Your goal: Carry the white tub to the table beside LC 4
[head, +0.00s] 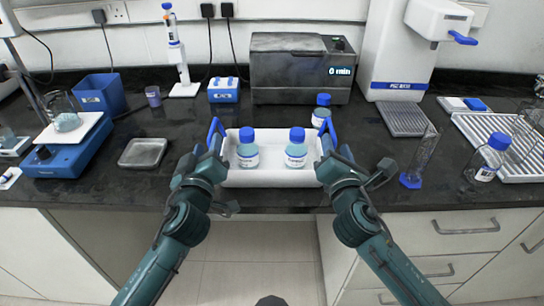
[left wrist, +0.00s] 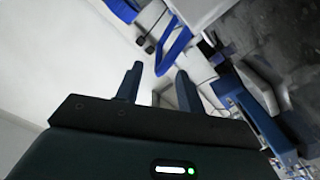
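The white tub (head: 270,178) stands on the dark bench near its front edge in the head view. It has a blue handle at each end and holds two blue-capped bottles, one left (head: 247,157) and one right (head: 296,157). My left gripper (head: 208,154) is at the left handle (head: 216,130); in the left wrist view its fingers (left wrist: 158,88) are apart, with the blue handle (left wrist: 174,50) just beyond the tips. My right gripper (head: 335,157) is at the right handle (head: 328,130), its fingers seeming apart. No LC 4 label is readable.
Behind the tub stand a capped bottle (head: 322,112) and a grey box with a "0 min" display (head: 300,75). A metal dish (head: 143,153) lies left. A cylinder (head: 420,160) and another bottle (head: 487,158) stand right. Drawers (head: 440,232) are below the bench.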

